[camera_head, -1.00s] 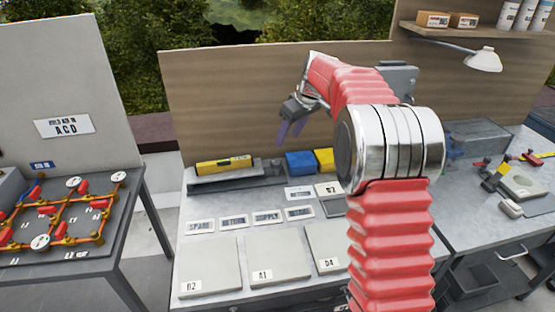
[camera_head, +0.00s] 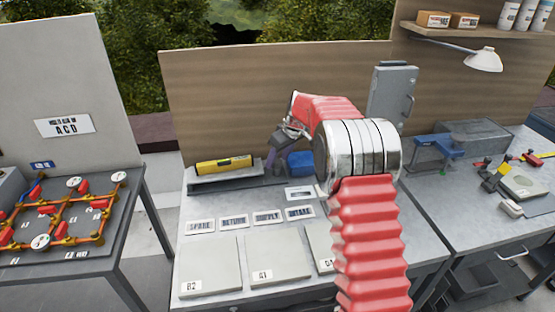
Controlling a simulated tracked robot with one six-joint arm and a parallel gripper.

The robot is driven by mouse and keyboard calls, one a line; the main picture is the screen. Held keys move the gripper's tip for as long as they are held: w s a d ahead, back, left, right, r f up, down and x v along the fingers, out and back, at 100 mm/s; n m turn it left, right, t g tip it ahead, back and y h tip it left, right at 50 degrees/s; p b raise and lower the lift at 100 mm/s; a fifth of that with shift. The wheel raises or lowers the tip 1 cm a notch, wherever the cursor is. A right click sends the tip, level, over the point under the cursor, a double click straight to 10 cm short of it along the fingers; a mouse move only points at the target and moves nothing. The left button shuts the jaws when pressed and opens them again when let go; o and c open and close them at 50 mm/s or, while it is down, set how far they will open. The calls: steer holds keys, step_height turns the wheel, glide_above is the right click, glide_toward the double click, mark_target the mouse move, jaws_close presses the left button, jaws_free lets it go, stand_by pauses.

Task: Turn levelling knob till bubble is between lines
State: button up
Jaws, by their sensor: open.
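A yellow spirit level (camera_head: 223,165) lies on a grey plate (camera_head: 228,181) at the back of the middle bench. Its vial is too small to read, so I cannot tell where the bubble is. My gripper (camera_head: 271,158) is open, pointing down just right of the level, near the plate's right end. A small dark part, possibly the levelling knob, is by the fingertips and partly hidden. I cannot tell whether the fingers touch it or stand around it.
A blue block (camera_head: 300,164) stands close right of my gripper. Labelled tiles and grey panels (camera_head: 210,268) lie in front. A blue vise (camera_head: 437,150) is on the right bench, and a piped gauge board (camera_head: 70,215) is on the left.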

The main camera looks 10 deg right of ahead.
steer(key=shift+w+a+f, duration=0.1)
steer(key=shift+w+f, duration=0.05)
steer(key=shift+f, duration=0.15)
steer(key=shift+c, duration=0.2)
steer(key=c, duration=0.9)
steer(key=shift+a, duration=0.15)
steer(key=shift+c, duration=0.5)
steer(key=shift+m, duration=0.3)
